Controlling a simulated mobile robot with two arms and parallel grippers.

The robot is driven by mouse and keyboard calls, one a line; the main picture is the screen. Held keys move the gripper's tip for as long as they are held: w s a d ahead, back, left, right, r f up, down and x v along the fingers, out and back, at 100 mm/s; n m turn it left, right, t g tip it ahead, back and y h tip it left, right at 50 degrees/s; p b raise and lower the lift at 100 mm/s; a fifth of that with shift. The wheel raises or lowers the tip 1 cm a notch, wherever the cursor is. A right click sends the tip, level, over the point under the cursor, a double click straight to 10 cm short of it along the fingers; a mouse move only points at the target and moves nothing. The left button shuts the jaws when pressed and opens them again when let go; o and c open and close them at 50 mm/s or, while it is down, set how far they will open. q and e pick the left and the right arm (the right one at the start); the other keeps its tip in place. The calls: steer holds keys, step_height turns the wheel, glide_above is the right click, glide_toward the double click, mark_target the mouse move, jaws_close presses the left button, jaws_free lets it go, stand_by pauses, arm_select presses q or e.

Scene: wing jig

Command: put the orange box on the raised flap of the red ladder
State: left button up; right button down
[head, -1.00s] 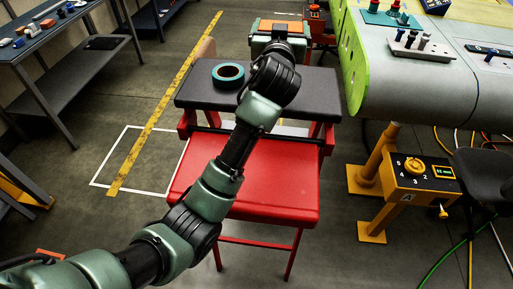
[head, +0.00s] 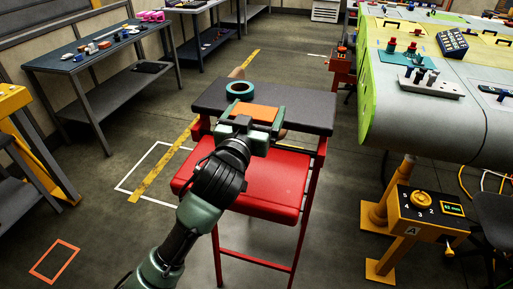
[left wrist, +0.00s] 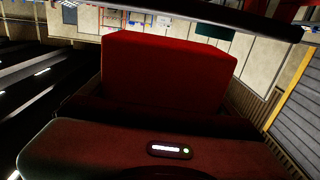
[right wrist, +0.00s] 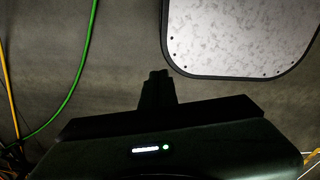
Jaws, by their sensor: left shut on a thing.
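The red ladder (head: 270,190) stands mid-picture in the head view, with a dark grey raised flap (head: 305,114) at its top. My left gripper (head: 250,121) is shut on the orange box (head: 256,113). The box appears over the flap's front-middle part; whether it touches the flap cannot be told. In the left wrist view the box (left wrist: 168,70) looks dark red and fills the space ahead of the gripper. My right gripper (right wrist: 158,76) shows only in the right wrist view, with its fingers together and empty over the floor.
A teal tape roll (head: 240,89) lies on the flap, just behind the box. A yellow stand (head: 410,215) and the grey-green wing (head: 400,110) are at right. A tool table (head: 95,52) is at left. The floor left of the ladder is clear.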

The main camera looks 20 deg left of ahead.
arm_select(q)
step_height(320, 180, down, 6)
steer(key=shift+f, duration=0.1)
step_height(320, 180, down, 4)
steer(key=shift+f, duration=0.2)
arm_select(e)
steer(key=shift+s+d, duration=0.75)
steer(key=shift+s, duration=0.15)
arm_select(q)
steer(key=shift+f, duration=0.2)
steer(key=o, duration=1.3)
arm_select(e)
steer(key=shift+a, duration=0.25)
arm_select(q)
steer(key=shift+r, duration=0.15)
